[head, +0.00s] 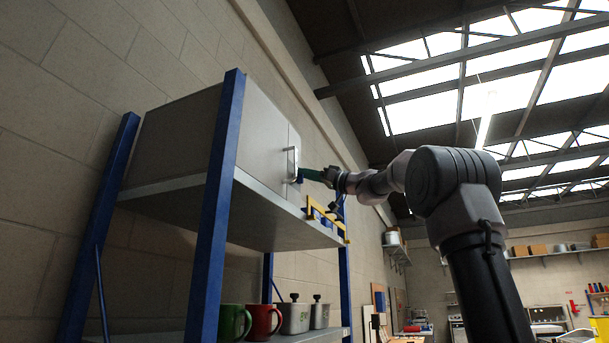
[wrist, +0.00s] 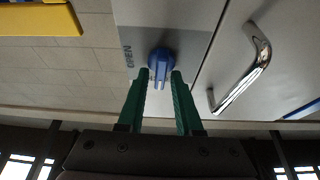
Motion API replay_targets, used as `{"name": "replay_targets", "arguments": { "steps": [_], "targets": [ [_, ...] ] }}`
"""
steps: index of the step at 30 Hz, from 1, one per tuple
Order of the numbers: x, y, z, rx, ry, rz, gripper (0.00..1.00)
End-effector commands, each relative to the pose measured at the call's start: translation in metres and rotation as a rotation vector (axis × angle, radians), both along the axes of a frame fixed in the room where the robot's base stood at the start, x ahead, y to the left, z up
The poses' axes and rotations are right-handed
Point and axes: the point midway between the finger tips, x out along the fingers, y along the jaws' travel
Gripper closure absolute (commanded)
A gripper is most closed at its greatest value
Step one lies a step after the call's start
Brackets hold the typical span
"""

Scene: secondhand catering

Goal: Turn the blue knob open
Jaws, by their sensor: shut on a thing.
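The blue knob (wrist: 161,58) sits on the grey front panel of a cabinet (head: 262,130), on the upper shelf of a blue-posted rack. In the wrist view the word OPEN is printed to the left of the knob. The knob's raised bar stands about upright in that picture, not turned toward the word. My gripper (wrist: 161,78) has its green fingers closed on the two sides of this bar. In the head view my gripper (head: 308,174) reaches the cabinet front just right of the handle, and the knob is mostly hidden there.
A chrome handle (wrist: 241,70) stands out from the cabinet door beside the knob; it also shows in the head view (head: 292,164). A yellow bar (head: 328,219) lies below my gripper at the shelf edge. Green (head: 232,322) and red (head: 262,322) mugs stand on the lower shelf.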

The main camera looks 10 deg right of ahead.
Motion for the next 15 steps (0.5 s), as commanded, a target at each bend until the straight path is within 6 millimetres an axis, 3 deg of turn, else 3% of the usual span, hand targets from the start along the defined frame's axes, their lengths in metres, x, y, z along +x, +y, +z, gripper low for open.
{"name": "replay_targets", "arguments": {
  "steps": [15],
  "targets": [
    [0.0016, -0.0007, -0.0012, 0.228, 0.317, -0.001, 1.0]
  ]
}}
